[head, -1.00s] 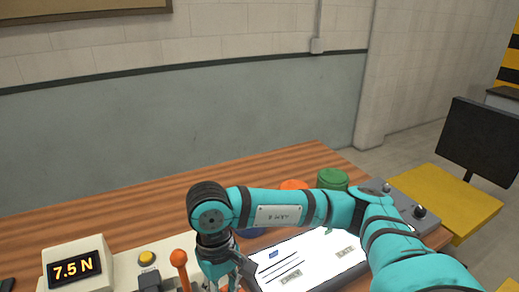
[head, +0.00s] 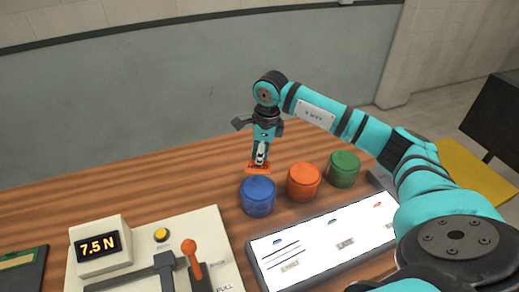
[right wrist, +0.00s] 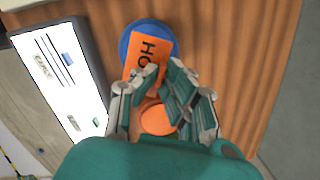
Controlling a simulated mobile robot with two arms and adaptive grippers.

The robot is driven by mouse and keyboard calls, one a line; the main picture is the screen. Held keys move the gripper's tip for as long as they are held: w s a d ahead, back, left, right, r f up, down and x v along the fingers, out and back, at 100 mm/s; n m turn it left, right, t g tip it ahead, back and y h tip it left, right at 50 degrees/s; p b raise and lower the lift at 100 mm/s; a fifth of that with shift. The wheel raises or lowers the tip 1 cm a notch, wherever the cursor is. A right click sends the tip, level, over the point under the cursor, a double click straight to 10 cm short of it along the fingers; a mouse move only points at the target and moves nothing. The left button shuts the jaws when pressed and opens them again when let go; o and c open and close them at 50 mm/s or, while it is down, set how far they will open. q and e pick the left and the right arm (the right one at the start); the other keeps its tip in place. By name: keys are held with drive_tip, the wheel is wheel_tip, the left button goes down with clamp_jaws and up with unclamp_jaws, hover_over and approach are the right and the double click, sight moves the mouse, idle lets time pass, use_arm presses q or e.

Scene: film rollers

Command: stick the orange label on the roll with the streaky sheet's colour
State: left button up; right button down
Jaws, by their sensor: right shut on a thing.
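My right gripper (head: 260,156) is shut on the orange label (head: 258,168) and holds it just above the blue roll (head: 257,199). I cannot tell whether the label touches the roll. In the right wrist view the label (right wrist: 148,50), with dark letters starting "HO", covers much of the blue roll's top (right wrist: 172,34). The orange roll (head: 303,184) and the green roll (head: 343,170) stand to the right. On the lit panel (head: 345,262), dark streaks (head: 280,257) lie below a blue mark at the left; green and orange-red marks lie farther right. My left gripper is out of view.
A pale machine with a "7.5 N" display (head: 98,246), a yellow button (head: 161,235) and an orange-knobbed lever (head: 190,246) stands at the front left. A dark board (head: 22,270) lies at far left. The wooden table behind the machine is clear.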

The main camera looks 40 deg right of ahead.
drive_tip(key=shift+f+b, duration=0.3)
drive_tip(key=shift+f, duration=0.35)
drive_tip(key=b, duration=0.4)
hover_over(259, 182)
wheel_tip(259, 182, down, 5)
drive_tip(key=shift+s, duration=0.1)
use_arm(q)
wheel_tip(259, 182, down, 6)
drive_tip(key=b, duration=0.1)
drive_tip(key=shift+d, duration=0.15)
use_arm(e)
drive_tip(key=shift+f, duration=1.15)
use_arm(q)
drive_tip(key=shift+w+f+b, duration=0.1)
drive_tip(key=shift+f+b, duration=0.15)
drive_tip(key=shift+b, duration=0.2)
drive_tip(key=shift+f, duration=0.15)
use_arm(e)
drive_tip(key=shift+s+f, duration=0.1)
drive_tip(key=shift+f, duration=0.2)
drive_tip(key=c, duration=0.7)
unclamp_jaws()
drive_tip(key=shift+r, duration=0.1)
